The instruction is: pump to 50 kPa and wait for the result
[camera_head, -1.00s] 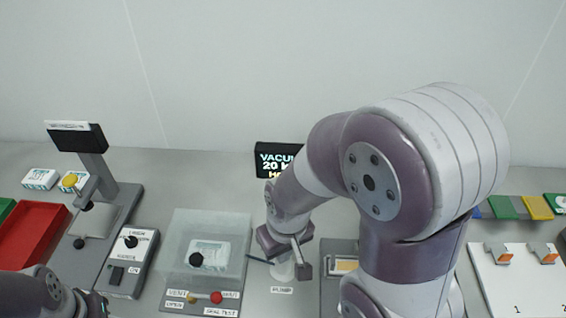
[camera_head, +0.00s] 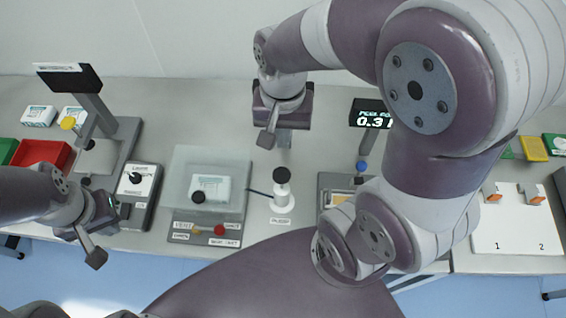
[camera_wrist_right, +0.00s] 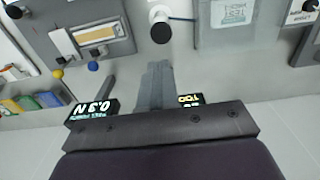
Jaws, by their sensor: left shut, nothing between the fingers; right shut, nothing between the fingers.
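The pump (camera_head: 282,196) is a white cylinder with a black knob on top, standing right of the clear vacuum chamber (camera_head: 178,185); it also shows in the right wrist view (camera_wrist_right: 158,14). A white and teal pouch (camera_head: 218,187) lies in the chamber. My right gripper (camera_head: 270,132) is shut and empty, above and behind the pump, clear of its knob. It hides the vacuum display in the head view. In the right wrist view, that display (camera_wrist_right: 190,99) shows yellow characters, partly covered. My left gripper (camera_head: 97,240) is shut and empty at the table's front left.
A red knob (camera_head: 219,229) and a yellow lever (camera_head: 196,231) sit on the chamber's front. A peel force display (camera_head: 371,114) reads about 0.3. Left are a dial box (camera_head: 139,190), a stand with a dark screen (camera_head: 70,77) and a red tray (camera_head: 40,153).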

